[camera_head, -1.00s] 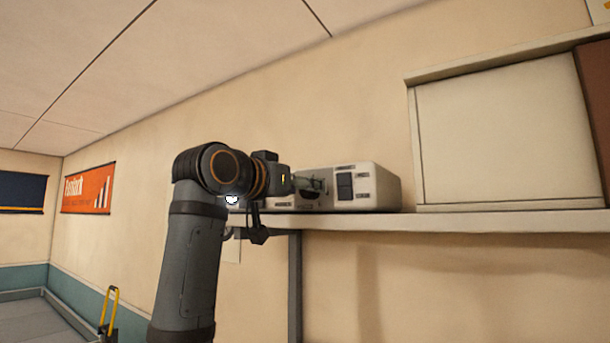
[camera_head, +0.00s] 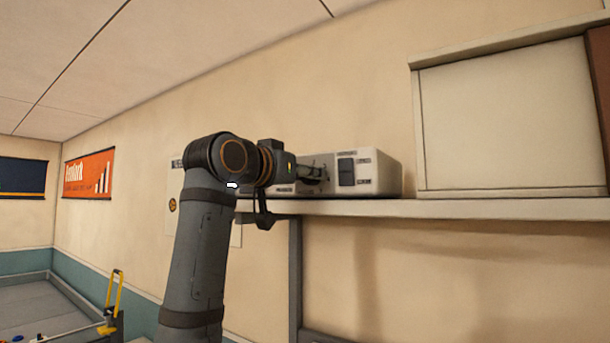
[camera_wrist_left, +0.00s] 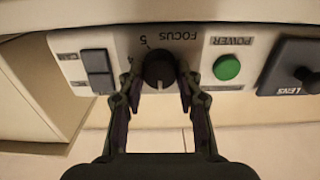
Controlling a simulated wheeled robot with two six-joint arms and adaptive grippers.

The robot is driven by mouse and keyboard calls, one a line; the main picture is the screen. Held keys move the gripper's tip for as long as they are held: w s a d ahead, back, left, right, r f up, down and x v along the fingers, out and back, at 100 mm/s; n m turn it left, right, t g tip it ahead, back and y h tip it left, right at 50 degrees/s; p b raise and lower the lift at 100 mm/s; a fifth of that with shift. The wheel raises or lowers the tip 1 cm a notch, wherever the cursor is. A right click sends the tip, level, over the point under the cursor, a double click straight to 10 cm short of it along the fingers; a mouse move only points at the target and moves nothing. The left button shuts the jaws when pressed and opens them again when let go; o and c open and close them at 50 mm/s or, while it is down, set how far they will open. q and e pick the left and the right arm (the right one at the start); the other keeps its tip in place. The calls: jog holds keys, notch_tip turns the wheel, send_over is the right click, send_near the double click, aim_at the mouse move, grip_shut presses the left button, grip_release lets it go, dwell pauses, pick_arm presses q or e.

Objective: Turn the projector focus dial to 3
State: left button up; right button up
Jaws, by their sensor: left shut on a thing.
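The white projector (camera_head: 378,170) stands on a wall shelf in the head view, partly hidden behind my left arm. In the left wrist view its front panel (camera_wrist_left: 200,42) appears upside down. The black focus dial (camera_wrist_left: 159,69) sits there beside the FOCUS label, with a 5 printed near it and a light mark on the knob. My left gripper (camera_wrist_left: 158,88) is shut on the dial, one finger on each side. It also shows in the head view (camera_head: 318,174), at the projector's front. My right gripper is not in view.
The panel also has a green power button (camera_wrist_left: 227,67), a black lens part (camera_wrist_left: 292,67) and a dark rocker switch (camera_wrist_left: 97,70). The shelf edge (camera_head: 450,208) runs just below the projector. A pale cabinet (camera_head: 510,120) stands to its right.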

pick_arm(q)
jog(key=shift+m, duration=0.3)
jog(key=m+b, duration=0.2)
jog(key=m, duration=0.7)
jog(key=shift+d+f, duration=0.1)
jog(key=shift+d, duration=0.05)
dwell(0.3)
jog(key=o, duration=1.1)
jog(key=shift+o, duration=0.2)
